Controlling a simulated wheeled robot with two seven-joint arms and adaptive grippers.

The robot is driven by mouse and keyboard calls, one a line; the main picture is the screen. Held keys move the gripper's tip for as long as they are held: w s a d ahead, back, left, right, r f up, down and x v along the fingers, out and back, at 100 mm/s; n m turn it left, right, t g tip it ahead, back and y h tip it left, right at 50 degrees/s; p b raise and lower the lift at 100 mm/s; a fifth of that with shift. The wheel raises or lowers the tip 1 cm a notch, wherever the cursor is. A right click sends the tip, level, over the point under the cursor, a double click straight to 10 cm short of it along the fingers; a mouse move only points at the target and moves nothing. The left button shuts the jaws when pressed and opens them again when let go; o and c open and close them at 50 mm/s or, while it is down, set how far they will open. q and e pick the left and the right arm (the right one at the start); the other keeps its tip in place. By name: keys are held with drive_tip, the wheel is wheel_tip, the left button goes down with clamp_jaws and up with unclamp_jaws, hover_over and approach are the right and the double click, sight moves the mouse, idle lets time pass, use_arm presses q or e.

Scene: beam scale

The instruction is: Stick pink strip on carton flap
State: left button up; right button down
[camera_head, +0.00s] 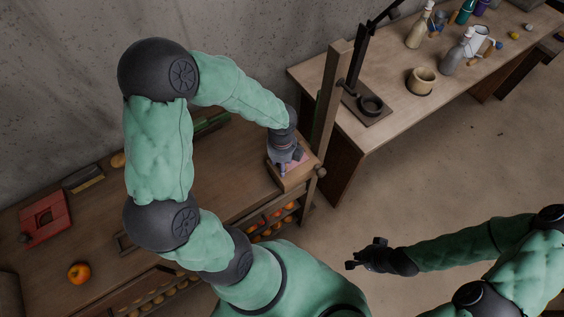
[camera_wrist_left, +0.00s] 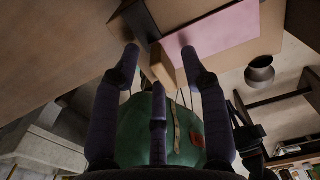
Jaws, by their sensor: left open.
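A small tan carton (camera_head: 296,178) stands on the right end of the wooden bench. The pink strip (camera_head: 298,163) shows on top of the carton, partly hidden by my left gripper (camera_head: 284,160). In the left wrist view the pink strip (camera_wrist_left: 214,36) lies flat along the carton (camera_wrist_left: 240,53). The left gripper (camera_wrist_left: 160,65) is open there, its fingers spread and near the carton, with nothing between them; contact cannot be told. My right gripper (camera_head: 363,254) is away from the bench, over the floor, with its fingers apart and empty.
A red block-like item (camera_head: 46,217) and an orange fruit (camera_head: 79,273) lie on the left of the bench (camera_head: 110,216). A wooden post (camera_head: 329,100) rises beside the carton. A second table (camera_head: 392,128) holds bottles and a pot (camera_head: 421,80). The floor between is clear.

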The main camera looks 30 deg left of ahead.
use_arm(q)
wheel_tip(320, 180, up, 12)
idle(0.6)
idle(0.5)
